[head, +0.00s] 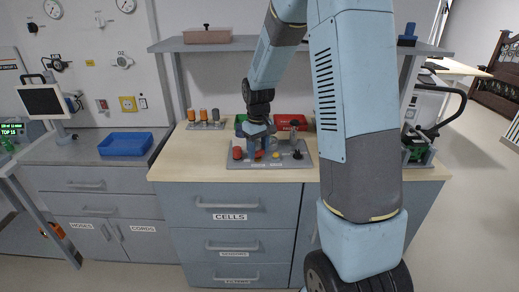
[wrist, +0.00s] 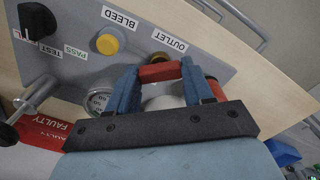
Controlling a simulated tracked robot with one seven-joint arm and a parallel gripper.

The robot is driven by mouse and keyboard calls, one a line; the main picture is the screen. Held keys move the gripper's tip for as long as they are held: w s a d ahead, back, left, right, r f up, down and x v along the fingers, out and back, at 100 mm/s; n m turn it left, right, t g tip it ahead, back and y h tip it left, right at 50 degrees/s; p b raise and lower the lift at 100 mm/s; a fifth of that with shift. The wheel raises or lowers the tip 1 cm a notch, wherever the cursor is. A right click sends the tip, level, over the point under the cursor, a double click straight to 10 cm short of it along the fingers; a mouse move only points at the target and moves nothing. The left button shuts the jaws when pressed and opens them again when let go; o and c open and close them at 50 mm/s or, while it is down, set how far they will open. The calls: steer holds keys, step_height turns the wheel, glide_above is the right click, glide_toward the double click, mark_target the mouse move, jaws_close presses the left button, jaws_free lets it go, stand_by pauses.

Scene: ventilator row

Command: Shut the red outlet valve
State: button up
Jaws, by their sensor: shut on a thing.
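The red outlet valve handle (wrist: 158,72) lies between the blue fingers of my gripper (wrist: 160,78) in the wrist view, below the OUTLET label (wrist: 170,40). My gripper is shut on it. In the head view my gripper (head: 258,141) points down over the grey panel (head: 238,164), and a bit of the red handle (head: 259,155) shows at its tip. The pale valve body under the handle is partly hidden by the fingers. I cannot tell how far the handle is turned.
The panel carries a yellow BLEED knob (wrist: 108,43), a black TEST knob (wrist: 36,20), a round gauge (wrist: 98,102) and a metal lever (wrist: 30,98). A red part (head: 237,153) stands close left of my gripper. A red tray (head: 291,121) sits behind; a shelf (head: 225,44) hangs above.

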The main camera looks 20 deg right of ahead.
mark_target(258, 151)
steer(key=m, duration=0.4)
steer(key=shift+w+a, duration=0.1)
steer(key=shift+a, duration=0.1)
steer(key=shift+d+m, duration=0.1)
steer(key=shift+m, duration=1.5)
steer(key=shift+r, duration=0.1)
steer(key=o, duration=1)
steer(key=shift+o, duration=0.2)
step_height(258, 151, up, 14)
steer(key=shift+f, duration=0.25)
